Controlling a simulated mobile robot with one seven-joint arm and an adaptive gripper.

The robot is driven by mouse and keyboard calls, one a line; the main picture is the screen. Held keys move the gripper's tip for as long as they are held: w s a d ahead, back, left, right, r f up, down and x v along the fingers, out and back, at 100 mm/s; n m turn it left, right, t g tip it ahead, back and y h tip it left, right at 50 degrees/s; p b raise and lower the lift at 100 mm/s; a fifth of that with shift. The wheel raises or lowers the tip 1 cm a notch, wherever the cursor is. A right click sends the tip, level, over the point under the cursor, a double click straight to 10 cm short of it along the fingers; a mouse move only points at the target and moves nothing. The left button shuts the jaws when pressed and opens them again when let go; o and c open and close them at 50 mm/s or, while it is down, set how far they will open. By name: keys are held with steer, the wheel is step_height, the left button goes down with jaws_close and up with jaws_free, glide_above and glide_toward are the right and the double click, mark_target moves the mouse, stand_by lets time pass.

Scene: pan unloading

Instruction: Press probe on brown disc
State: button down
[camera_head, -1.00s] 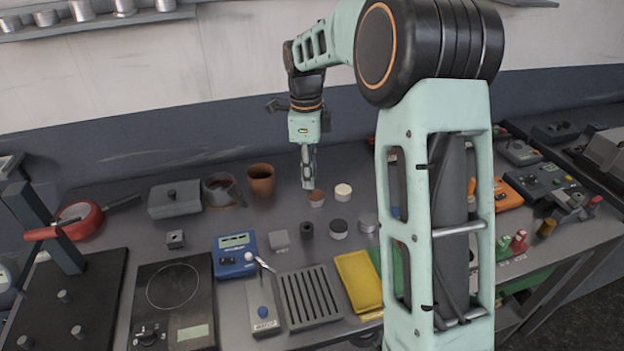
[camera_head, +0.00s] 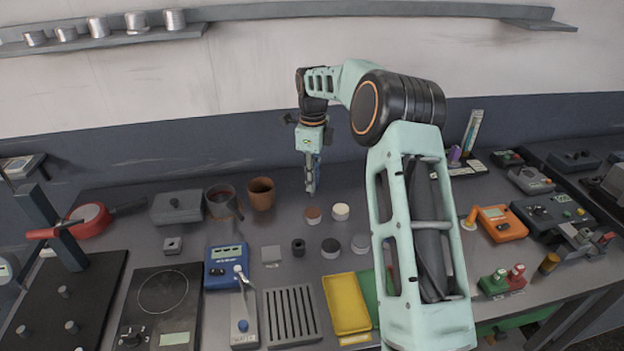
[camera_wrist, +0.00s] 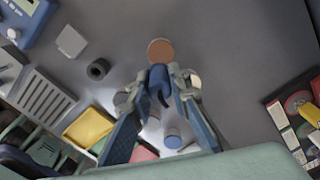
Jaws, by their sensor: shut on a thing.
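The brown disc (camera_head: 313,213) is the reddish-brown top of a short round block on the bench, left of a cream-topped one. In the wrist view the brown disc (camera_wrist: 160,50) lies just beyond the fingertips. My gripper (camera_head: 310,188) points down above and a little behind the disc, with a visible gap between them. In the wrist view my gripper (camera_wrist: 160,88) is shut on a dark blue probe (camera_wrist: 157,76), whose tip appears just short of the disc's edge. The fingers hide part of the probe, and contact is not evident.
A cream-topped block (camera_head: 341,211), a black-topped block (camera_head: 331,247) and a dark ring (camera_head: 298,246) stand close by. A brown pot (camera_head: 261,193) is to the left. A yellow tray (camera_head: 346,303) lies in front. Bare bench lies behind the discs.

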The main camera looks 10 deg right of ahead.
mark_target(313, 196)
steer(key=shift+w+f+b, duration=0.1)
steer(key=shift+f+b, duration=1.7)
steer(key=shift+f, duration=0.9)
steer(key=shift+f, duration=0.45)
steer(key=shift+r, duration=0.1)
steer(key=shift+r+p, duration=1.55)
steer(key=shift+r, duration=0.9)
